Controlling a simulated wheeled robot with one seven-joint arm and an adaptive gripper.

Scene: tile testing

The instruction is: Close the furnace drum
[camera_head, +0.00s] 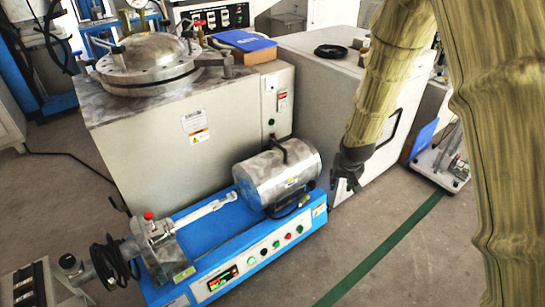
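A silver horizontal drum (277,178) with a dark handle (281,149) on top sits at the right end of a blue bench unit (230,243). A light tube (206,211) runs from the drum's left end toward the metal fitting at the unit's left end. I cannot tell from this view whether the drum's halves are fully together. My gripper (346,184) hangs just right of the drum, pointing down, and appears apart from it. Its fingers are dark and small, so I cannot tell whether they are open or shut. No object shows in it.
Behind the drum stands a grey cabinet (165,150) with a domed metal vessel (152,62) on top. A white cabinet (335,82) stands behind my gripper. A control panel (250,263) is on the unit's front. The floor (385,260) in front is clear.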

